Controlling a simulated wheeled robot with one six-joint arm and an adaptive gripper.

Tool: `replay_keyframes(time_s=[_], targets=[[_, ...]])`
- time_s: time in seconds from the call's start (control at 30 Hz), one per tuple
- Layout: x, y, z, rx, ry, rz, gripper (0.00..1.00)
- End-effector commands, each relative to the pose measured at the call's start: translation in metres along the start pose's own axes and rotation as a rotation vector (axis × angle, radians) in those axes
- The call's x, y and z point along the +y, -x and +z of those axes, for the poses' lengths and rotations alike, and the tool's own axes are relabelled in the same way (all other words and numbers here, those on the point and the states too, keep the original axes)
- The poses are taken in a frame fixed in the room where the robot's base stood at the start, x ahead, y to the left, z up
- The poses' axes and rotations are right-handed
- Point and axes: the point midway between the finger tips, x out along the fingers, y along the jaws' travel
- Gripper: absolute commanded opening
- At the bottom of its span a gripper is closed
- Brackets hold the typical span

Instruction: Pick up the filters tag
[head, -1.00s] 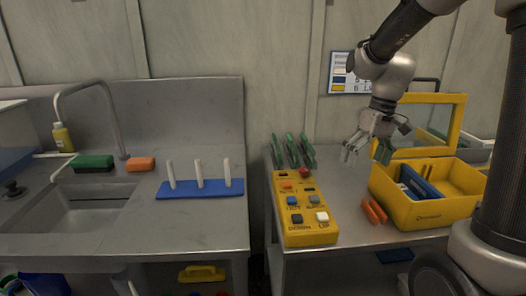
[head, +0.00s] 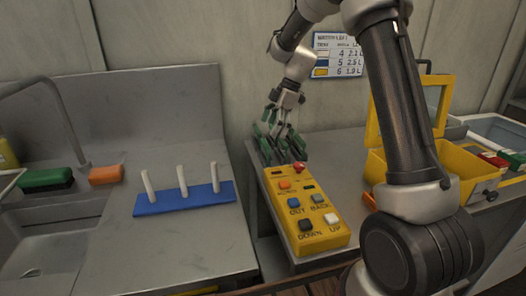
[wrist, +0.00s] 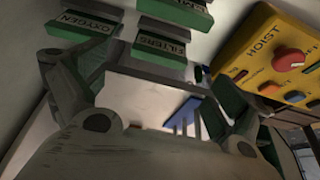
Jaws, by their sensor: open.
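The filters tag (wrist: 160,45) is a green block with a pale label reading FILTERS, at the upper middle of the wrist view. My gripper (wrist: 142,75) is open, with one finger on each side of the picture and the tag between and beyond them. I cannot tell whether it touches the tag. In the head view my gripper (head: 273,125) points down over the green tags (head: 266,148) at the back of the bench and partly hides them. The oxygen tag (wrist: 82,25) stands to the left of the filters tag, and another green tag (wrist: 177,12) shows at the top.
A yellow hoist control box (head: 310,232) with several buttons lies close by the tags. A yellow case (head: 455,172) with its lid up stands to the right. A blue base with white pegs (head: 185,203) stands on the left counter, across a gap.

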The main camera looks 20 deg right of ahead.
Motion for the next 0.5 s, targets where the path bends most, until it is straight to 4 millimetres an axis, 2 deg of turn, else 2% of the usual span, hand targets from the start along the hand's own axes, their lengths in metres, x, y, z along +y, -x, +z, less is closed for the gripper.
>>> replay_keyframes(time_s=[0.27, 0.5], targets=[[0.000, -0.029, 0.001, -0.001, 0.002, -0.002, 0.98], [0.001, -0.066, 0.002, -0.001, 0.002, -0.005, 0.98]])
